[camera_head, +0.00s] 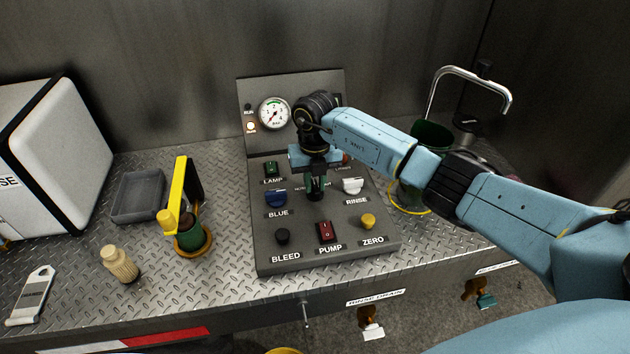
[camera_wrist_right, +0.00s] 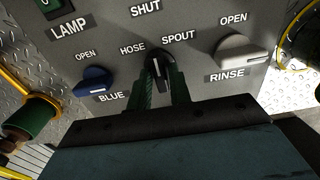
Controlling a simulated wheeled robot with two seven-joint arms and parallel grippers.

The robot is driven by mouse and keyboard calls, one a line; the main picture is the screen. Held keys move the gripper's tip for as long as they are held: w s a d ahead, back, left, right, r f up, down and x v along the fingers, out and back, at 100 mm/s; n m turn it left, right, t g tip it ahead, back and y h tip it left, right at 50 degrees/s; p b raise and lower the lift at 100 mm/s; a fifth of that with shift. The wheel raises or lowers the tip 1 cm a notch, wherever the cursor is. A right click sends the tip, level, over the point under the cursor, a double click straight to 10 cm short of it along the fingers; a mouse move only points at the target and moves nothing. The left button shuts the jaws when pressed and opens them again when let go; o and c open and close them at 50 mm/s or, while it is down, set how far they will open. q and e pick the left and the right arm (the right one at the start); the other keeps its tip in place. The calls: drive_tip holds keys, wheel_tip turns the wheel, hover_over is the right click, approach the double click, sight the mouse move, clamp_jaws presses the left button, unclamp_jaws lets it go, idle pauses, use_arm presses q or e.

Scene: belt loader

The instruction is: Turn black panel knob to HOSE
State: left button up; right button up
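The black knob (camera_wrist_right: 158,64) is on the grey panel (camera_head: 262,232), between the printed words HOSE on its left and SPOUT on its right, with SHUT above. In the right wrist view its pale mark points roughly up, toward SHUT. My right gripper (camera_wrist_right: 162,88) has its two green fingers on either side of the knob, close against it. In the head view this gripper (camera_head: 315,188) comes down over the panel's middle and hides most of the knob. My left gripper is not in view.
A blue knob (camera_head: 276,198) and a white rinse knob (camera_head: 352,186) flank the gripper. Black (camera_head: 282,237), red (camera_head: 326,232) and yellow (camera_head: 368,221) controls line the lower panel. A yellow-handled lever (camera_head: 181,195) stands left. A green cup (camera_head: 432,137) and metal spout (camera_head: 470,75) stand right.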

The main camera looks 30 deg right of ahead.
clamp_jaws()
drive_tip(key=shift+n, duration=0.4)
drive_tip(key=n+b, duration=0.2)
drive_tip(key=n, duration=0.1)
drive_tip(key=shift+n, duration=0.3)
drive_tip(key=shift+n+b, duration=1.1)
drive_tip(key=shift+n, duration=1.1)
drive_tip(key=shift+o, duration=1.9)
unclamp_jaws()
